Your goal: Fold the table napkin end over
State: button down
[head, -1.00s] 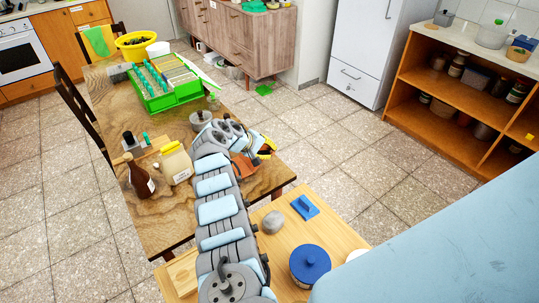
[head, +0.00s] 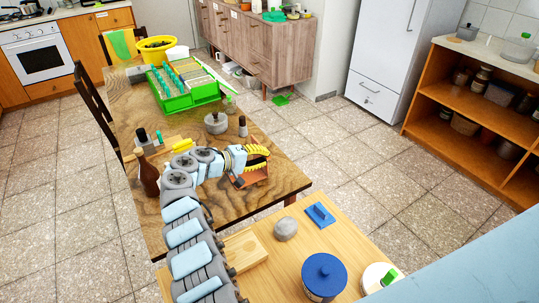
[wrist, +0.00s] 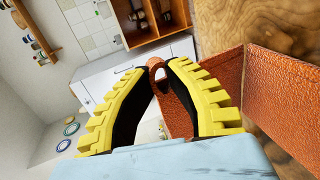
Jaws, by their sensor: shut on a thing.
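The rust-orange table napkin (head: 251,178) is at the table's near right edge, partly hidden by my gripper. My gripper (head: 258,158), with yellow ribbed fingers, is over it at the end of my bent arm. In the wrist view the fingers (wrist: 166,68) are closed at their tips on a raised end of the napkin. The rest of the napkin (wrist: 285,100) shows at the right, against the wood, with a crease between it and the raised part. Whether the raised end touches the rest is hidden.
The wooden table (head: 225,207) also holds a grey lidded pot (head: 216,123), a small grey shaker (head: 242,127), a brown bottle (head: 149,176) and a green crate (head: 185,98). A lighter worktop (head: 290,262) stands in front with a blue-lidded jar (head: 324,277).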

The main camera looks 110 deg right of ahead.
jog(key=c, duration=1.8)
grip_release()
jog(key=shift+w+a+f, duration=0.1)
jog(key=shift+w+f, duration=0.2)
jog(key=shift+w, duration=0.2)
jog(key=shift+w+a+f, duration=0.1)
jog(key=shift+w+f, duration=0.15)
jog(key=shift+w, duration=0.2)
grip_shut()
jog(key=o, duration=0.7)
grip_release()
jog(key=shift+r, duration=0.1)
jog(key=shift+o, duration=0.2)
jog(key=shift+s, duration=0.1)
jog(key=v, duration=1.2)
jog(key=shift+d, duration=0.15)
